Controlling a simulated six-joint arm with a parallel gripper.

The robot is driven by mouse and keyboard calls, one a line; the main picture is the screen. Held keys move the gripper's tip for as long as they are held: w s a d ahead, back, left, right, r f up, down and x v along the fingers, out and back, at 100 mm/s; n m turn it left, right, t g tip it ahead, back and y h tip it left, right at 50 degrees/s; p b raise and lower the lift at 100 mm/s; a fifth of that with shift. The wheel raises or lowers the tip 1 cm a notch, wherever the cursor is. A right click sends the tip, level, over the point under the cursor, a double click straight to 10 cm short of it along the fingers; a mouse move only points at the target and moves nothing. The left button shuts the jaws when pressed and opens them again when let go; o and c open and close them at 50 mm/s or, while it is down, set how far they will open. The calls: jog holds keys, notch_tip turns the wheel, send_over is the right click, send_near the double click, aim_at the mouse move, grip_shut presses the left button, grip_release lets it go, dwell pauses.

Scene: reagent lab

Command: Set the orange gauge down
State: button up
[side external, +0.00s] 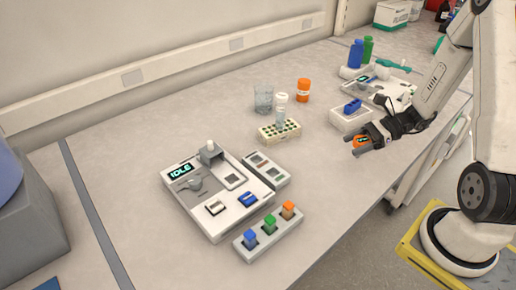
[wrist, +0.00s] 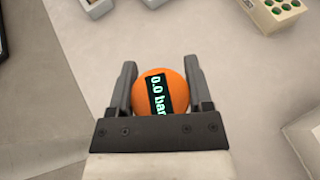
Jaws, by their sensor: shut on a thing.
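The orange gauge (wrist: 172,92) is round with a dark display that reads "0.0 bar" in the wrist view. My gripper (wrist: 160,85) is shut on it, with one dark finger on each side. In the side external view, the gauge (side external: 360,142) shows as a small orange piece between the fingers of my gripper (side external: 364,145), near the right edge of the bench (side external: 330,185). I cannot tell how far it is above the bench top.
A white box with a blue item (side external: 351,112) stands just behind my gripper. A green-holed rack (side external: 279,131) is to the left. An instrument reading "IDLE" (side external: 217,192) and a block with coloured pieces (side external: 268,233) stand nearer. Bare bench lies between them and my gripper.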

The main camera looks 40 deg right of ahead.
jog(key=shift+f, duration=0.1)
jog(key=shift+f, duration=1.65)
jog(key=shift+f, duration=0.15)
jog(key=o, duration=1.3)
jog(key=shift+d+r, duration=0.15)
jog(key=shift+r, duration=0.05)
jog(key=shift+v, duration=3.65)
